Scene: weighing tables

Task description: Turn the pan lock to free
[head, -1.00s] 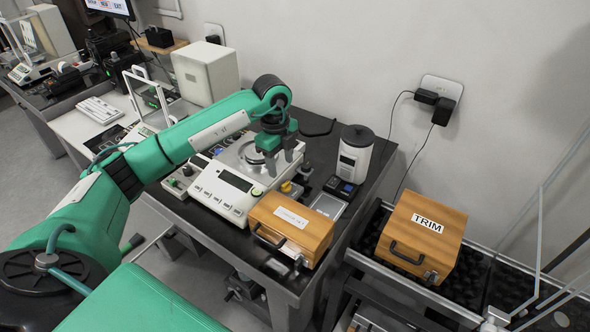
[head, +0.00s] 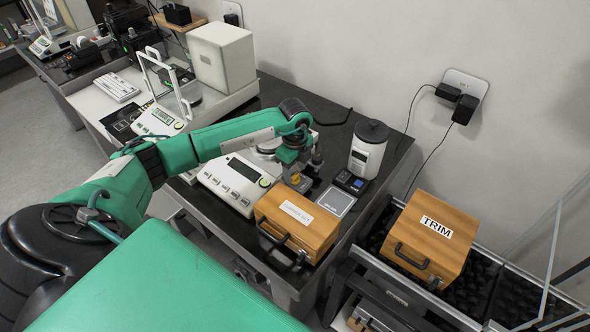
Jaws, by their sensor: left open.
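The white balance (head: 212,180) with a dark display and a row of buttons stands on the dark table. Its round metal pan (head: 268,147) is partly hidden behind my left arm. My left gripper (head: 303,178) points down at the right side of the balance, and its jaws are open. The pan lock's setting is too small and covered to read. My right gripper is not in view.
A wooden case (head: 290,235) stands close in front of the gripper. A small scale (head: 351,182), a flat grey plate (head: 336,201) and a white canister (head: 368,150) are to the right. The TRIM box (head: 425,238) sits on the black-lined cart. Another balance (head: 160,120) is at left.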

